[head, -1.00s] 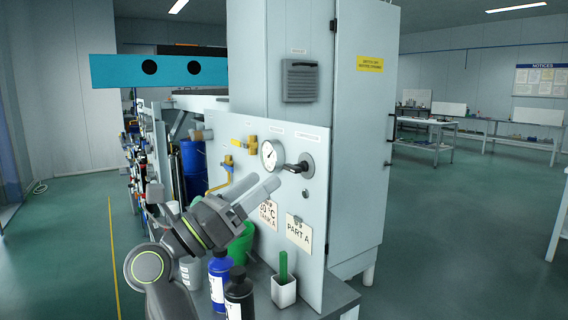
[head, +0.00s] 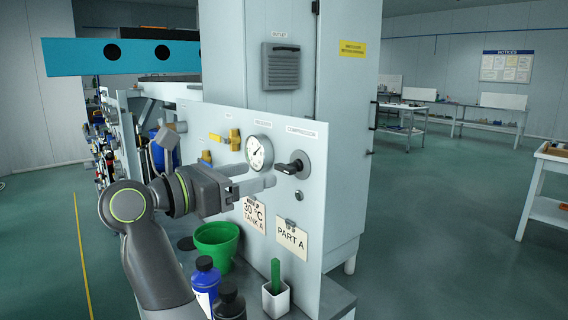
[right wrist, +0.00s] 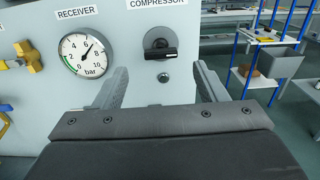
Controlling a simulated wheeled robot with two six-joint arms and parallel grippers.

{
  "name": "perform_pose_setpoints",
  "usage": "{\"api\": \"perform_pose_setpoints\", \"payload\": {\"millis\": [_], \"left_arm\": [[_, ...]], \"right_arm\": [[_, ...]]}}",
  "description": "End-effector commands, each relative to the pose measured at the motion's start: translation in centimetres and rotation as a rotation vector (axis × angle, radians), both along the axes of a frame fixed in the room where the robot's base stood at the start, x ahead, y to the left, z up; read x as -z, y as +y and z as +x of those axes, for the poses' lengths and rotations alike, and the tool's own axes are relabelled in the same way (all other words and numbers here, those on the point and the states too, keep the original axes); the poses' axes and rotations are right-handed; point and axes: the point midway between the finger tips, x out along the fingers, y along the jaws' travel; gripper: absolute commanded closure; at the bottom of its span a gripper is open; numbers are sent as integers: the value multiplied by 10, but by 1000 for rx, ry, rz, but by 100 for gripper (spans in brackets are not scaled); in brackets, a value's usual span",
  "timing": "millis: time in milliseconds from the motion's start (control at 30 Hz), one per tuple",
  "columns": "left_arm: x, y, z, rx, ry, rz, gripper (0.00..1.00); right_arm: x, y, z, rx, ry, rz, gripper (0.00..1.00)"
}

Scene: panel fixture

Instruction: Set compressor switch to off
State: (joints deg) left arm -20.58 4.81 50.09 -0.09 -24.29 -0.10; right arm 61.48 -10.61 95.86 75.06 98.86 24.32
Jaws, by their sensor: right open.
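The compressor switch (head: 294,164) is a black handle on a round grey plate, under the COMPRESSOR label on the light panel (head: 312,235). In the right wrist view the switch (right wrist: 160,46) is ahead of the fingertips, with its handle lying about level. My right gripper (head: 262,174) is open and empty, its two fingers pointing at the panel just left of the switch in the head view. In the right wrist view the fingers (right wrist: 160,75) are spread apart below the handle, with no contact visible. My left gripper is not in view.
A pressure gauge (head: 259,153) and yellow valve (head: 234,139) sit left of the switch. A green bucket (head: 216,245), bottles (head: 206,281) and white pot (head: 276,299) stand below on the bench. Open floor lies right.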

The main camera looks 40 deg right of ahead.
Motion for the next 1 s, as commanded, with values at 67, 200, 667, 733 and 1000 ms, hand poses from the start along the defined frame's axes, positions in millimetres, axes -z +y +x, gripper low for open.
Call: {"api": "perform_pose_setpoints", "payload": {"millis": [67,200,667,733,1000], "left_arm": [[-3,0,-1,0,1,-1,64],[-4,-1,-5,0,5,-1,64],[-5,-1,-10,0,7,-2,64],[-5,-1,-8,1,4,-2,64],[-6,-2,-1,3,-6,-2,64]], "right_arm": [[-2,-19,1,6,-2,-2,35],[-2,-45,3,5,-1,-2,35],[0,-83,6,0,0,0,35],[0,-83,7,0,0,0,35],[0,-83,7,0,0,0,50]]}}
